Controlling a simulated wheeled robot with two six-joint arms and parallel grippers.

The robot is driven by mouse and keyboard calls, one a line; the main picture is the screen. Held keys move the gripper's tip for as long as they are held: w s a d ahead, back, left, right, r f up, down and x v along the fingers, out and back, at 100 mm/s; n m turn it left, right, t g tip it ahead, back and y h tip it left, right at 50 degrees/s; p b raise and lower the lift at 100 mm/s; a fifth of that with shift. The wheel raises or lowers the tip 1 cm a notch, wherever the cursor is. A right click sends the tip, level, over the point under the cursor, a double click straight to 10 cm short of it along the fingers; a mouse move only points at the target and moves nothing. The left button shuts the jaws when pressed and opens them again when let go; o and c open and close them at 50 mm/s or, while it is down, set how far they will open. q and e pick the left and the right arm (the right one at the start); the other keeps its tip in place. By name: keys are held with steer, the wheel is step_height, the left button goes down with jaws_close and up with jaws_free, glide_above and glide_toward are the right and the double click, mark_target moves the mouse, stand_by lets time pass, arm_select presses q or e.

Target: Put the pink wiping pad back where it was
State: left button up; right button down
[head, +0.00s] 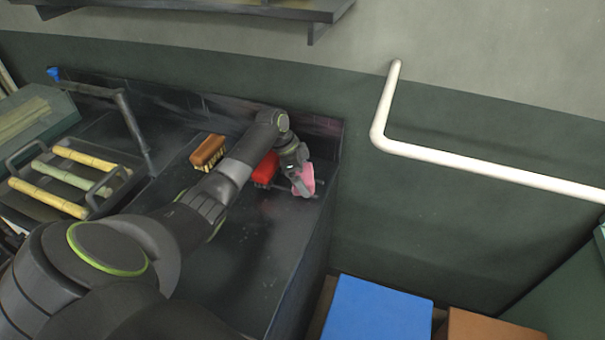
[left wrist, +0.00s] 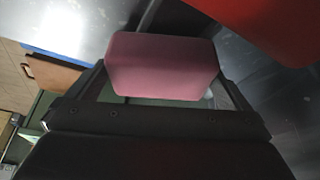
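The pink wiping pad (head: 308,180) is at the right end of the dark counter, at the tip of my left arm. My left gripper (head: 299,182) is shut on it. In the left wrist view the pink pad (left wrist: 162,66) sits between the two fingers of the left gripper (left wrist: 160,95). A red object (head: 265,168) stands on the counter just left of the pad, partly hidden by my arm. Whether the pad touches the counter I cannot tell. My right gripper does not show.
A brown brush (head: 208,150) stands on the counter (head: 245,262). A rack with sugarcane pieces (head: 70,176) is at the left. A blue box (head: 378,310) and a brown box (head: 485,327) are below the counter's right edge. A white pipe (head: 470,160) runs along the wall.

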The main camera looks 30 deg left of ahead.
arm_select(q)
steer(key=shift+r, duration=0.5)
steer(key=b+v, duration=0.1)
steer(key=v, duration=1.1)
steer(key=shift+r, duration=0.15)
steer(key=shift+d, duration=0.15)
